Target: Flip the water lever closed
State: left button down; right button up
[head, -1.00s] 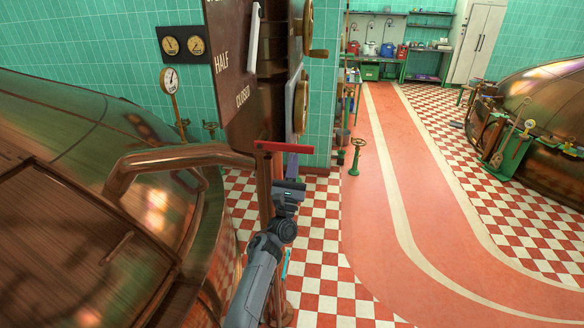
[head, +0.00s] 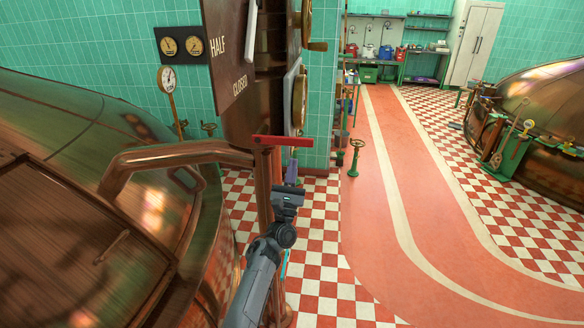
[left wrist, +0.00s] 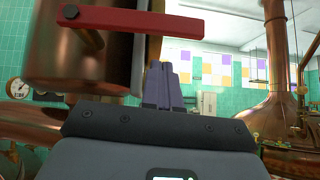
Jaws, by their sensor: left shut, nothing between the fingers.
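The red lever (head: 283,140) is a flat bar lying nearly level across the top of an upright copper pipe. In the left wrist view the red lever (left wrist: 120,18) crosses the upper left, with a dark round pivot near its left end. My left gripper (head: 291,172) is below the lever's right half in the head view. Its purple fingers (left wrist: 164,85) are together and empty, pointing up, and appear apart from the lever. A brown board (head: 228,65) behind carries the words HALF and CLOSED. My right gripper is not in view.
A large copper kettle (head: 80,150) with a thick curved copper pipe (head: 180,154) fills the left side. The red path (head: 390,200) is clear.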

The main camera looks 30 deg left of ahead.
pick_arm(q)
jog(key=v, duration=1)
jog(key=shift+d+b, duration=0.25)
jog(key=shift+b, duration=0.1)
jog(key=shift+f, duration=0.1)
